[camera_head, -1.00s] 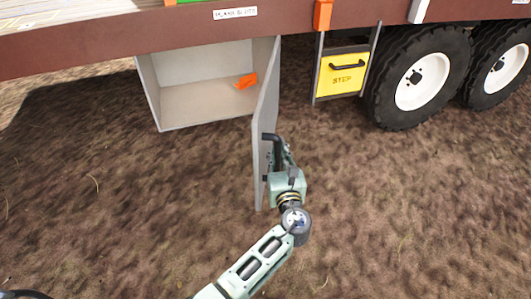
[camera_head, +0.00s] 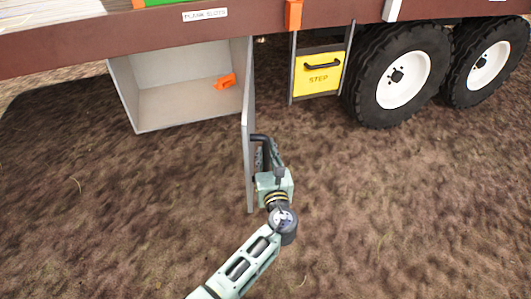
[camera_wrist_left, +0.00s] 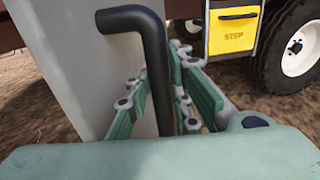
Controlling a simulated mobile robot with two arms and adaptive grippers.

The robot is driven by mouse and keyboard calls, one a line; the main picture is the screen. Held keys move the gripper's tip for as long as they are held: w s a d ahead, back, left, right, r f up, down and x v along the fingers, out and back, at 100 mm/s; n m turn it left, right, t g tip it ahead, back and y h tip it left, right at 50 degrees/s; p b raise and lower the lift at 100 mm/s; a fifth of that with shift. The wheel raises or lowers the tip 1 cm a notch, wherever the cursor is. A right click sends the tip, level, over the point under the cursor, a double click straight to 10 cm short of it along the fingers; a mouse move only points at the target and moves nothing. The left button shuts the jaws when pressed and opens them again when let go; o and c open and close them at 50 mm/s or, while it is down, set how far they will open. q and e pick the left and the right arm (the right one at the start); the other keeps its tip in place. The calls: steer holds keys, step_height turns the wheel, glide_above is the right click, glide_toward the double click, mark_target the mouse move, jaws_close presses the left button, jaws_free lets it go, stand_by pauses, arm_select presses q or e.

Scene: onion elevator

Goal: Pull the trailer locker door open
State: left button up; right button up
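The trailer locker (camera_head: 185,108) is a pale grey box under the trailer deck, its front open. Its grey door (camera_head: 248,125) is swung well out from the locker's right side, seen nearly edge-on. A bent black handle (camera_head: 262,139) stands on the door's right face; it also shows large in the left wrist view (camera_wrist_left: 155,62). My left gripper (camera_head: 267,158) is at this handle, with its green fingers on both sides of the bar (camera_wrist_left: 163,90) and close against it. Their exact contact is partly hidden. My right gripper is not in view.
An orange object (camera_head: 225,81) lies inside the locker. A yellow step panel (camera_head: 319,73) and black tyres with white hubs (camera_head: 403,79) stand right of the door. Bare brown ground (camera_head: 400,200) in front is clear.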

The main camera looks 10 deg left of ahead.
arm_select(q)
steer(key=o, duration=0.3)
steer(key=shift+o, duration=0.2)
steer(key=shift+r, duration=0.1)
steer(key=shift+s, duration=0.1)
steer(key=v, duration=1.1)
steer(key=shift+s, duration=0.4)
steer(key=shift+d, duration=0.1)
steer(key=shift+c, duration=0.5)
